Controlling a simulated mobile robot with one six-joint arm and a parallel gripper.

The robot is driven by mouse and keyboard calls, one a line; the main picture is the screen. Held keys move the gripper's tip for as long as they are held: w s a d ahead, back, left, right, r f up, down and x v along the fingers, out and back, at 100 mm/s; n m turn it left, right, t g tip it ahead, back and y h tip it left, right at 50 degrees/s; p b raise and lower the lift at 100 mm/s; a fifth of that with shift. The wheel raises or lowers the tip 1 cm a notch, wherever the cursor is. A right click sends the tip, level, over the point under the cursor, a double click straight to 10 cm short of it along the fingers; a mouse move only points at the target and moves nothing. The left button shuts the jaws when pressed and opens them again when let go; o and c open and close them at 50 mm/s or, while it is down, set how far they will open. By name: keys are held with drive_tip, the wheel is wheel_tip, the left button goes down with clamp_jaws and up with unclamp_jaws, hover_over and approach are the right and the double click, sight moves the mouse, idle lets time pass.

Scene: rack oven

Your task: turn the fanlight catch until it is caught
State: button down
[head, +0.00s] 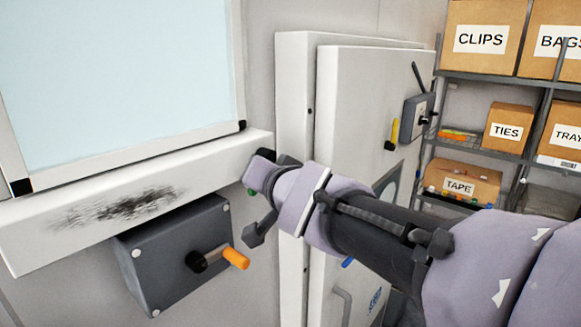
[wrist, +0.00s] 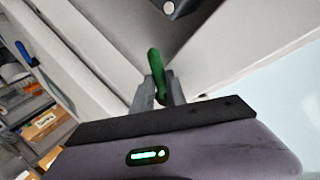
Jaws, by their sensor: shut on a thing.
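A green handle (wrist: 156,62), likely the fanlight catch, stands between the two grey fingers of my gripper (wrist: 160,92) in the wrist view. The gripper is shut on it. In the head view my gripper (head: 260,182) is at the right end of the white sill, and only a sliver of green shows beside it. The catch's base and whatever it engages are hidden, so I cannot tell whether it is caught. The pale blue window pane (head: 115,65) is above the sill (head: 225,158).
A dark grey box (head: 150,270) with an orange-tipped lever (head: 235,258) is under the smudged sill, close to my gripper. Right of it is a thick white door (head: 345,140) with a yellow handle (head: 394,131). Shelves with labelled cartons (head: 508,128) stand at the far right.

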drive_tip(key=shift+s+a+r+m+g+y+p, duration=0.1)
drive_tip(key=shift+r+m+g+y+p, duration=0.7)
drive_tip(key=shift+m+g, duration=0.6)
drive_tip(key=shift+r+m+g+y+p, duration=0.5)
drive_tip(key=shift+r+m+g+p, duration=0.5)
drive_tip(key=shift+m+g, duration=0.4)
drive_tip(key=c, duration=1.3)
unclamp_jaws()
drive_tip(key=shift+c, duration=0.2)
